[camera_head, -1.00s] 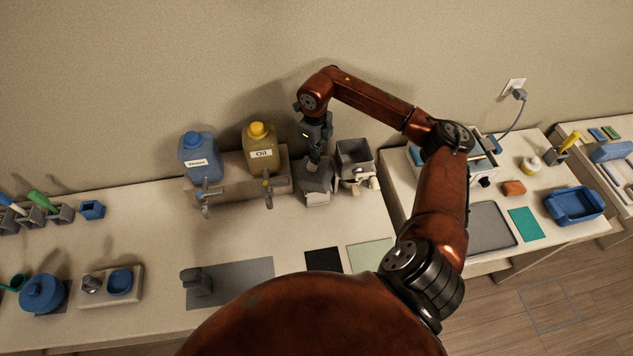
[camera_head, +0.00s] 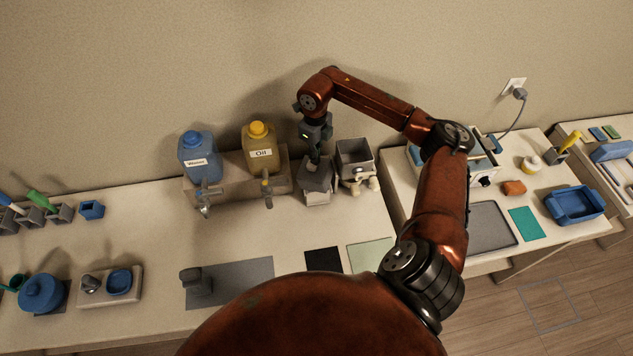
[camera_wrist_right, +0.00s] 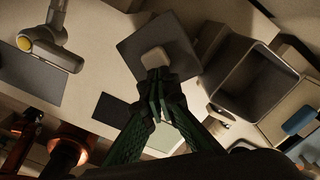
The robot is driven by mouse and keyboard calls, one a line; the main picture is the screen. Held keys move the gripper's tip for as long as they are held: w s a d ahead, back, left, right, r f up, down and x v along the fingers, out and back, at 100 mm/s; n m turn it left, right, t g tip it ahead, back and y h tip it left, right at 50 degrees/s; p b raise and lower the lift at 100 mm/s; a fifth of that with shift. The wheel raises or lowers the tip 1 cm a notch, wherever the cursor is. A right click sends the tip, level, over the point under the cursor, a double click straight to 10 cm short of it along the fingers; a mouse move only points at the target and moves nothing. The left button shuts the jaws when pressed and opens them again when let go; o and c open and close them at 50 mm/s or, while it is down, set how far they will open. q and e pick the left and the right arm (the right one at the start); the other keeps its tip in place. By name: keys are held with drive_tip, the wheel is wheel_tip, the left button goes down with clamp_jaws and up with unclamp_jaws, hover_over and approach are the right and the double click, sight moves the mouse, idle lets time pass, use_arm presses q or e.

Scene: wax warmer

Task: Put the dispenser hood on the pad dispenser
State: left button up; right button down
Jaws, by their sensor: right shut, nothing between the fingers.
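The dispenser hood (camera_head: 317,178) is a grey, roof-like cover. It sits over the lighter grey pad dispenser (camera_head: 317,198), in front of the wall between the oil jug and an open grey bin. In the wrist view the hood (camera_wrist_right: 178,42) shows as a dark grey square with a pale knob (camera_wrist_right: 154,58). My right gripper (camera_head: 314,163) points down at the hood from above. Its fingers (camera_wrist_right: 158,82) are shut and empty, with the tips right by the knob; I cannot tell if they touch it. How fully the hood is seated is hard to see. My left gripper is out of view.
The oil jug (camera_head: 259,146) and blue jug (camera_head: 198,157) stand on a ledge to the left, with taps in front. The open grey bin (camera_head: 354,155) is close on the right. The counter (camera_head: 285,225) in front is clear. A dark grey piece (camera_head: 195,281) stands on a grey mat (camera_head: 245,278).

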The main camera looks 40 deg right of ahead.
drive_tip(key=shift+s+f+b, duration=0.1)
drive_tip(key=shift+f+b, duration=0.35)
drive_tip(key=shift+f, duration=0.3)
idle(0.6)
drive_tip(key=shift+r, duration=0.1)
drive_tip(key=shift+r+p, duration=0.5)
drive_tip(key=shift+r, duration=0.35)
drive_tip(key=shift+r+p, duration=0.75)
drive_tip(key=shift+r, duration=0.9)
drive_tip(key=shift+r, duration=0.2)
wheel_tip(320, 180, up, 12)
drive_tip(key=shift+f, duration=0.2)
